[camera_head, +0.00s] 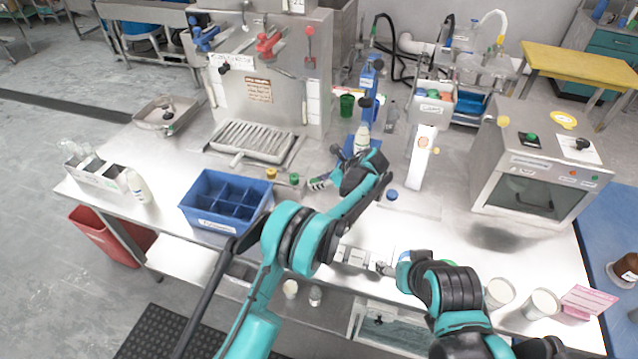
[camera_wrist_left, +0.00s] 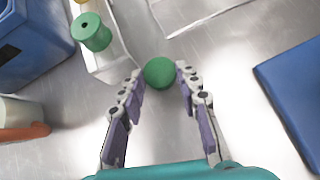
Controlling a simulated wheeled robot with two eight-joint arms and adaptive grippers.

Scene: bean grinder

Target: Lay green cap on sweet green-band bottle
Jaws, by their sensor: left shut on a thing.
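My left gripper (camera_head: 321,183) is low over the steel table, right of the blue divided bin. In the left wrist view its fingertips (camera_wrist_left: 161,80) are shut on a round green cap (camera_wrist_left: 160,72). Another green cap-like piece (camera_wrist_left: 91,31) is on a pale holder beside the bin; a green piece (camera_head: 294,178) also shows in the head view. A white bottle (camera_head: 361,137) stands upright at the blue stand, and another (camera_head: 138,186) stands at the far left. I cannot make out a green band on either. My right gripper (camera_head: 385,268) is near the table's front edge, its fingers too small to judge.
The blue divided bin (camera_head: 212,222) is left of my left gripper, with a yellow piece (camera_head: 271,173) beside it. The blue stand (camera_head: 369,90) rises behind. A steel oven (camera_head: 540,170) is at right; cups (camera_head: 541,304) stand at front right.

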